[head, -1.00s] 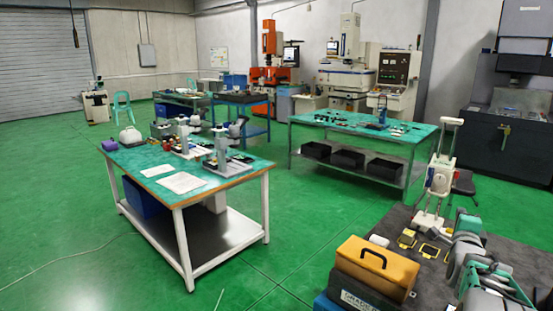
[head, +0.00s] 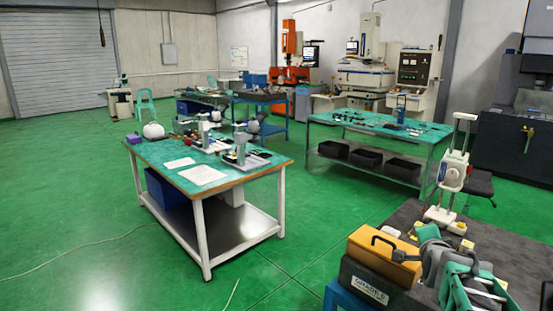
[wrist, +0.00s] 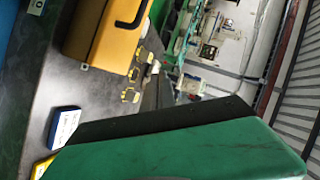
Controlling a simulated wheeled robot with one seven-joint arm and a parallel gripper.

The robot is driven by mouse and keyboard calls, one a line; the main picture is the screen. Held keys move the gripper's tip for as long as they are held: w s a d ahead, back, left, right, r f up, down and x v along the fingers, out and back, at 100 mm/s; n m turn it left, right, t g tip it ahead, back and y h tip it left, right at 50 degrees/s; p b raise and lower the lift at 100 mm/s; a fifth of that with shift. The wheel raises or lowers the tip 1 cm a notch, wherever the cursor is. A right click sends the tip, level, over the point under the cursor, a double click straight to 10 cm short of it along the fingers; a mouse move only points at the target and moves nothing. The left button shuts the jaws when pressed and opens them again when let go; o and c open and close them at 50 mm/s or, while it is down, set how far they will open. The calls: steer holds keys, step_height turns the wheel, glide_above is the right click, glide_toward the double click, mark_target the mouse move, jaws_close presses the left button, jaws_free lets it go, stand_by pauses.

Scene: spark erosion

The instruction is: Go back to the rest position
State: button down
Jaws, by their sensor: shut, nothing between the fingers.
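My arm shows at the lower right of the head view, folded low over a dark grey table (head: 405,215). The dark end that looks like my gripper (head: 402,257) overlaps the right side of an orange toolbox (head: 365,262) in the picture; whether they touch I cannot tell. In the wrist view a large green and black part of my own fills the bottom edge. The toolbox (wrist: 100,28) with its black handle is at the top there, apart from that part. My gripper is shut with nothing in it.
Small yellow frames (wrist: 130,78) and a blue and white box (wrist: 65,125) lie on the dark table. A white stand (head: 453,180) rises at its back. A green-topped workbench (head: 150,153) stands left, another (head: 350,122) behind. Green floor (head: 310,215) between them is clear.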

steer(key=s+a+f+n+g+y+b, duration=0.15)
steer(key=s+a+f+n, duration=0.3)
steer(key=a, duration=0.65)
steer(key=s+a+f+n+g+y+b, duration=0.1)
steer(key=s+a+f+n+g+y, duration=0.25)
steer(key=a+f+n, duration=0.45)
steer(key=s+a+f+n+g, duration=0.1)
steer(key=s+a+n+g, duration=0.1)
steer(key=s+a, duration=0.3)
steer(key=s+a+f+n+g+y, duration=0.1)
steer(key=s+a+n, duration=0.3)
steer(key=s, duration=0.5)
steer(key=shift+s+a+f+g+b, duration=0.2)
steer(key=shift+a+f+g+b, duration=0.2)
steer(key=shift+a+f+g, duration=0.35)
